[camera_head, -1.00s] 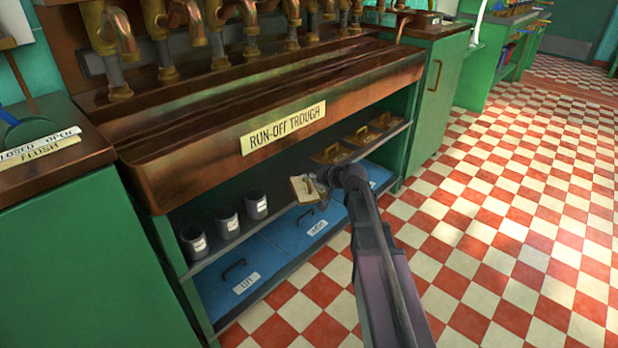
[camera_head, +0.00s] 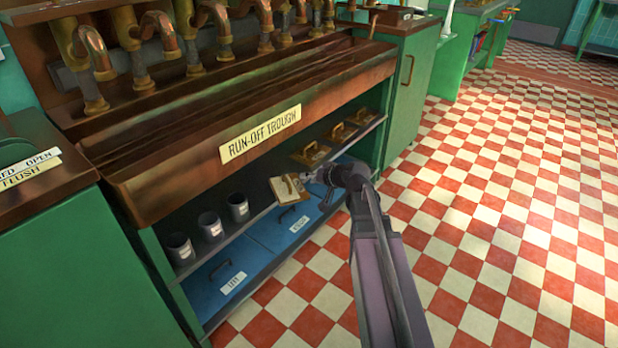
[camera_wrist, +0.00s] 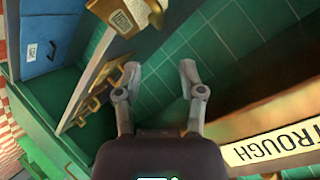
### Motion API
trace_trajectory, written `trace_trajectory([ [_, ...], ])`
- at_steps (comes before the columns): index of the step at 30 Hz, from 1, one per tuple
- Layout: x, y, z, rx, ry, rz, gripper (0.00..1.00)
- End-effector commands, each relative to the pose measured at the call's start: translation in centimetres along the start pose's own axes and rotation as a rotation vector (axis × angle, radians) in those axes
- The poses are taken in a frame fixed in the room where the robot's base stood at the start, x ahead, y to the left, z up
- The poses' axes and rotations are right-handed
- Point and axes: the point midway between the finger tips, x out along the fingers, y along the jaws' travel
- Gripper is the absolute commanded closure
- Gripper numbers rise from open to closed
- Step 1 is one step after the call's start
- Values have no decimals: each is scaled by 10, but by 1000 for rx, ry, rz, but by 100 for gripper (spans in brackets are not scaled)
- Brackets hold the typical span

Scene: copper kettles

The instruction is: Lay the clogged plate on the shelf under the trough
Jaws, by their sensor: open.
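The pale plate (camera_head: 284,191) with a brown handle lies on the shelf (camera_head: 235,227) under the run-off trough (camera_head: 165,170), between the dark cups and the brown plates. It sits close to the shelf's front edge. In the wrist view the plate (camera_wrist: 108,10) shows at the top with its handle up. My gripper (camera_head: 309,178) is just right of the plate in the head view. In the wrist view my gripper (camera_wrist: 158,80) has its fingers spread, with nothing between them, apart from the plate. I cannot tell whether the plate is clogged.
Three dark cups (camera_head: 211,226) stand on the shelf to the left. Brown handled plates (camera_head: 310,152) lie on it to the right. The trough front overhangs the shelf. The checkered floor (camera_head: 480,230) at right is clear.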

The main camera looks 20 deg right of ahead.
Motion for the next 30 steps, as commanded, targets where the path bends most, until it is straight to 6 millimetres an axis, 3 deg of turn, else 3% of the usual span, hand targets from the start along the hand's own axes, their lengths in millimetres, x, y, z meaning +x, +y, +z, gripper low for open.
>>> trace_trajectory([
  [12, 0, 0, 0, 0, -1, 1, 49],
  [17, 1, -3, 10, -11, -32, 10, 49],
  [23, 2, -12, 54, -55, -179, 71, 49],
  [30, -14, -16, 139, -134, -473, 258, 49],
])
